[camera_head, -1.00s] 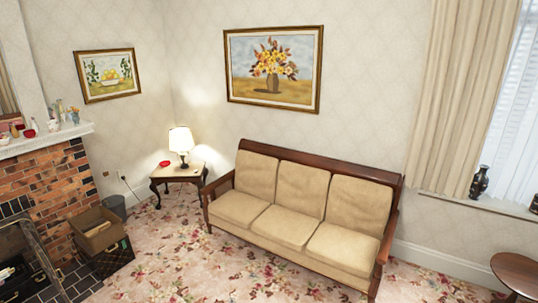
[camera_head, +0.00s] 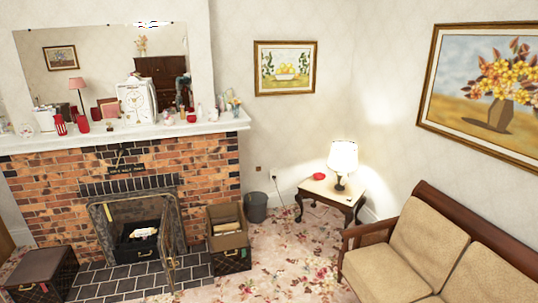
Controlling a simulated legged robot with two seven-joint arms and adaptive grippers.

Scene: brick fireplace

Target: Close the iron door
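The brick fireplace (camera_head: 215,180) is in the left half of the head view, with a dark firebox opening low in its middle. An iron door (camera_head: 173,240) stands open at the right side of the opening, swung outward over the dark tiled hearth. A narrow metal panel (camera_head: 103,232) stands at the left side of the opening; I cannot tell if it is a second door. A dark box with pale contents (camera_head: 138,243) sits inside the firebox. Neither of my grippers is in view.
Another dark case (camera_head: 42,275) stands left of the hearth. A bin (camera_head: 256,207), a lamp table (camera_head: 330,197) and a sofa (camera_head: 425,240) are farther right. Flowered carpet lies clear between.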

